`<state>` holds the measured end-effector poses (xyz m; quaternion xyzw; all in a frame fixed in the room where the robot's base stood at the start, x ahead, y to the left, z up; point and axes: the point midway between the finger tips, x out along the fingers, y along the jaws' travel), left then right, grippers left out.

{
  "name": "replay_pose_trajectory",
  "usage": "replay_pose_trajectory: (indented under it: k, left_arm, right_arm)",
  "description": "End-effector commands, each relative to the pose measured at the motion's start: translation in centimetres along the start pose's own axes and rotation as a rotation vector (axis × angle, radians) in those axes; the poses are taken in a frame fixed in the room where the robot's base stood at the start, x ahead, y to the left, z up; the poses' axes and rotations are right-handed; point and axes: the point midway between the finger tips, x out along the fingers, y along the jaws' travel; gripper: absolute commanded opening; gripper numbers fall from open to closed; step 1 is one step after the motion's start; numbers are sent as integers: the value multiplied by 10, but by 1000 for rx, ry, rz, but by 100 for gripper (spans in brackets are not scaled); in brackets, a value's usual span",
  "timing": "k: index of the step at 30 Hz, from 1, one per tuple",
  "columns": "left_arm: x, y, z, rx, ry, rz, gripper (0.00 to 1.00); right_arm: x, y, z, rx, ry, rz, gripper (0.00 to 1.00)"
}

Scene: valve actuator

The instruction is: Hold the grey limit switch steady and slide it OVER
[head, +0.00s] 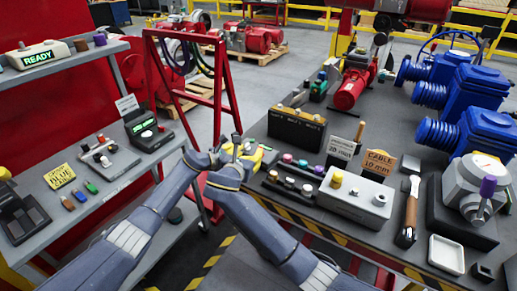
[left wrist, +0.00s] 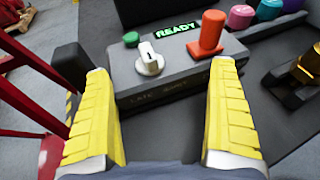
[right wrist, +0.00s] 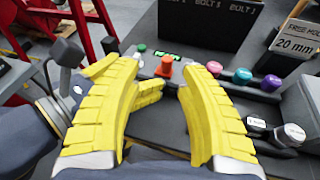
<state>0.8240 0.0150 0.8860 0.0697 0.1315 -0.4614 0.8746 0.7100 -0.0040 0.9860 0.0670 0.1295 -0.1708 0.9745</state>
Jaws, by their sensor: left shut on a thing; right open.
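A grey box (left wrist: 165,85) with a lit READY display, a green button, a white knob and an orange-red peg (left wrist: 207,35) lies between the fingers of my left gripper (left wrist: 161,72); it looks like the grey limit switch. The left gripper is shut on its sides. In the right wrist view the peg (right wrist: 163,67) and the display show beyond the left gripper's yellow fingers, which cover part of the box. My right gripper (right wrist: 160,78) is open and empty, close behind the left fingers. In the head view both grippers crowd together and mostly hide the box.
A black bolt bin (head: 296,130) stands behind the grippers. A strip with coloured knobs (right wrist: 243,77) is right of the box. A grey box with a yellow knob (head: 355,198) and blue valves (head: 450,90) lie farther right. A red frame (head: 190,90) stands left.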

Motion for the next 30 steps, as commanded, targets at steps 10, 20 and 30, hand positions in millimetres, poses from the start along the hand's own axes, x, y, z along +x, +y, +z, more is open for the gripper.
replay_pose_trajectory:
  k: [10,20,30]
  left_arm:
    - [1,-3,-7,-6,9,-5,76]
    - [1,-3,-7,-6,9,-5,76]
    - [1,-3,-7,-6,9,-5,76]
  right_arm:
    - [-10,3,-8,-54,102,-88,41]
    - [23,-1,-12,-61,108,-97,41]
    - [76,-6,-17,-61,108,-97,41]
